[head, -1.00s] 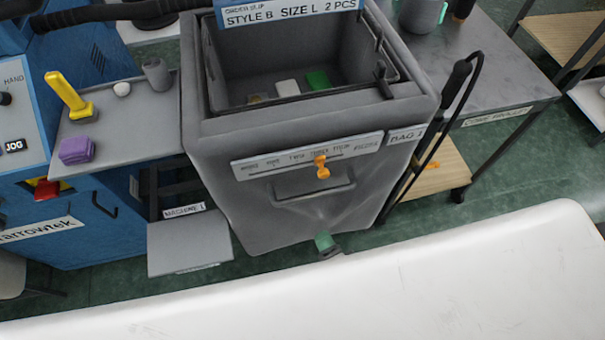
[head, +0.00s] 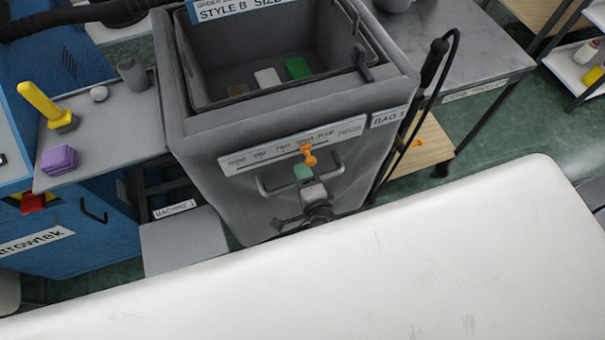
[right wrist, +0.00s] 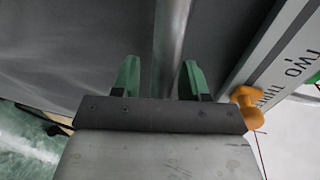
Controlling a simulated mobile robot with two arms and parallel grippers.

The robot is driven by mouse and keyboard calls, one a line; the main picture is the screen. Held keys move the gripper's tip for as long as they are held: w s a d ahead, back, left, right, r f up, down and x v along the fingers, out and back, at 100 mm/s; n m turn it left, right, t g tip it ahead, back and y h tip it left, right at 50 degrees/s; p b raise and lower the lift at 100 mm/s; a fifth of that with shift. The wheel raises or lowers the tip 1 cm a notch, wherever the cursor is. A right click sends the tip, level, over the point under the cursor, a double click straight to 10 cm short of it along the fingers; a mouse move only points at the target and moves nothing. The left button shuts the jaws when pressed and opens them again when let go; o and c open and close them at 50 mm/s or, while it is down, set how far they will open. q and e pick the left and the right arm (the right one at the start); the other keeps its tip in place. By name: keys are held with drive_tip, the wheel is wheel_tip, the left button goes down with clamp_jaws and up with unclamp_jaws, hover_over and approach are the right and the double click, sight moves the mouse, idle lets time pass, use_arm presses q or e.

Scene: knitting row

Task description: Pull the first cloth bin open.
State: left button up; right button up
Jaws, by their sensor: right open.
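The grey cloth bin (head: 245,212) stands in front of me, with a "BAG" label (head: 389,117) at its upper right. A metal bar handle (head: 333,174) crosses its front below a white scale strip with an orange slider (head: 309,155). My right gripper (head: 303,173) is at this handle, coming up from below. In the right wrist view the gripper (right wrist: 160,78) is open, its two green fingers on either side of the handle bar (right wrist: 172,40). Whether the fingers touch the bar cannot be told. My left gripper is not in view.
An open box (head: 205,97) in the bin's top holds several small pieces. At left is a grey shelf (head: 110,135) with a yellow-handled tool (head: 42,103) and a purple block (head: 58,160). A grey table (head: 465,55) stands at right.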

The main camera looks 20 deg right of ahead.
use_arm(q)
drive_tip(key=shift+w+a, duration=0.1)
use_arm(e)
drive_tip(key=shift+w, duration=0.2)
drive_tip(key=shift+c, duration=0.2)
clamp_jaws()
drive_tip(key=shift+s, duration=0.1)
